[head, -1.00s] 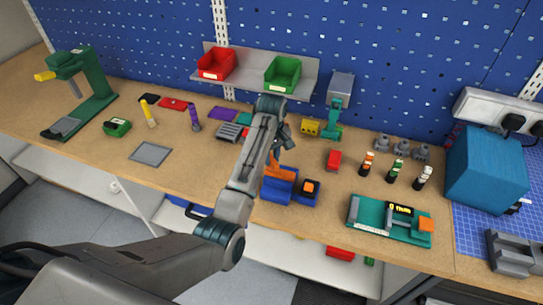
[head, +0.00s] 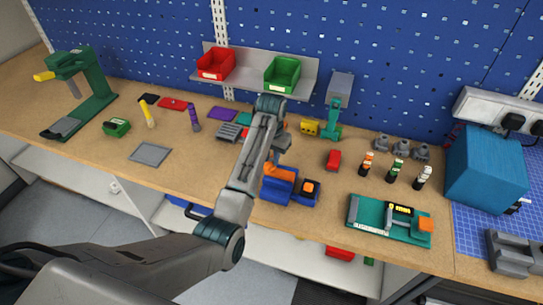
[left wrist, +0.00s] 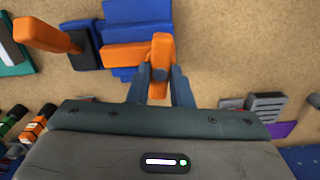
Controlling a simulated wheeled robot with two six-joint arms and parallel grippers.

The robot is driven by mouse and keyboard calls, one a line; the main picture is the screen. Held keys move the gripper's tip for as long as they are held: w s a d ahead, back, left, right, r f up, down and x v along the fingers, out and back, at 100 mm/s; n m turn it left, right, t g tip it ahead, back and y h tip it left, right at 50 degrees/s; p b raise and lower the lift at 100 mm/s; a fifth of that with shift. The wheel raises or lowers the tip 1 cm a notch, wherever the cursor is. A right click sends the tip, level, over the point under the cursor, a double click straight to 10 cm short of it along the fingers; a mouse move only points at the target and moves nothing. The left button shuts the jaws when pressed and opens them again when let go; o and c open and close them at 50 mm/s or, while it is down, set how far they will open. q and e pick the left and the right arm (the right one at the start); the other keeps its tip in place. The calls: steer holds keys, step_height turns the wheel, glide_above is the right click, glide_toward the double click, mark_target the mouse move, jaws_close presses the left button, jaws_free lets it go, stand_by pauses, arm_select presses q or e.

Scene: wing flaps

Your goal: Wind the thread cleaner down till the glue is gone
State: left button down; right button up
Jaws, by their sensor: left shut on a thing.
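My left gripper (head: 277,161) is over a blue block-like fixture (head: 280,186) near the front edge of the bench. In the left wrist view, the left gripper (left wrist: 161,73) is shut on an orange bar (left wrist: 160,48), which appears to be the handle of the thread cleaner. My arm hides part of the fixture. Any thread or glue cannot be made out. My right gripper is not in view.
A small blue piece with an orange top (head: 310,187) stands right beside the fixture. A green gauge board (head: 370,212) lies farther right.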

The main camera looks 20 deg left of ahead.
arm_select(q)
steer(key=m, duration=0.5)
steer(key=shift+w+r, duration=0.15)
steer(key=shift+r, duration=0.15)
steer(key=shift+m, duration=2.2)
steer(key=c, duration=1.5)
jaws_free()
steer(key=shift+a, duration=0.1)
steer(key=shift+o, duration=1)
steer(key=shift+s+f, duration=0.1)
steer(key=shift+s, duration=0.15)
